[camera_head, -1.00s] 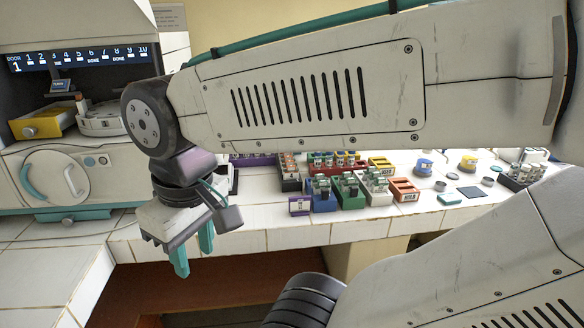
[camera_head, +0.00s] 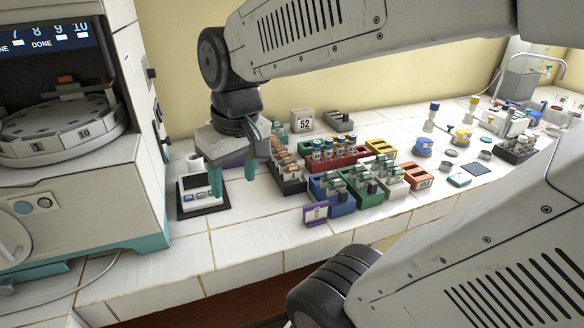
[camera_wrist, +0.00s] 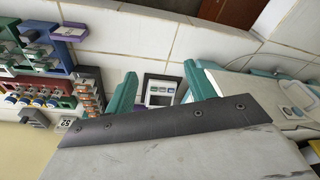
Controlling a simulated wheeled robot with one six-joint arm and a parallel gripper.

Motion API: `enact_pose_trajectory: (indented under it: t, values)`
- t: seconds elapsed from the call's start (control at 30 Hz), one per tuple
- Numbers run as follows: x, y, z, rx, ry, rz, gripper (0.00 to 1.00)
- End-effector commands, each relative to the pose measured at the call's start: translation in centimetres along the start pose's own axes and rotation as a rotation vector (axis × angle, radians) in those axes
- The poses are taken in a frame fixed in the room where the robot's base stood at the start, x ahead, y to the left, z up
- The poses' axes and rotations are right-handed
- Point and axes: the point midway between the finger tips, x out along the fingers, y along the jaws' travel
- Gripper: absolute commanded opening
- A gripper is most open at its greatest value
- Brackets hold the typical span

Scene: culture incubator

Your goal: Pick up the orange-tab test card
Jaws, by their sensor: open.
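I cannot pick out an orange-tab test card for certain. A dark square tray (camera_head: 215,206) on the bench at left holds a few small cards (camera_head: 200,195). It also shows in the wrist view (camera_wrist: 148,78), with cards (camera_wrist: 160,91) bearing small coloured labels; no orange tab is clear there. A small orange piece (camera_head: 66,78) sits on the incubator's carousel (camera_head: 60,125). My gripper (camera_head: 232,176) is open and empty, fingers down, above the bench by the tray. In the wrist view my gripper's two green fingers (camera_wrist: 160,72) stand apart, either side of the tray.
Right of the gripper stand a dark rack with orange pieces (camera_head: 287,165), blue (camera_head: 340,207), red (camera_head: 345,160) and orange (camera_head: 419,179) racks, and a purple block (camera_head: 315,214). The incubator (camera_head: 95,205) stands close on the left. Bare tiles (camera_head: 260,235) lie along the front edge.

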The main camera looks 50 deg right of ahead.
Motion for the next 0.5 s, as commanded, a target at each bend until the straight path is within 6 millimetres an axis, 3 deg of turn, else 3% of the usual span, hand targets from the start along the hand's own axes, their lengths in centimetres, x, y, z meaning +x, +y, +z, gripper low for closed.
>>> enact_pose_trajectory:
  t: [0.1, 0.2, 0.4, 0.5]
  values:
    - [2.1, 6.0, -5.4, 0.129, 0.05, 0.017, 0.55]
    - [3.9, 11.8, -8.7, 0.218, 0.102, 0.043, 0.55]
    - [7.1, 22.3, -11.3, 0.351, 0.176, 0.107, 0.55]
    - [8.1, 25.4, -11.4, 0.387, 0.195, 0.13, 0.55]
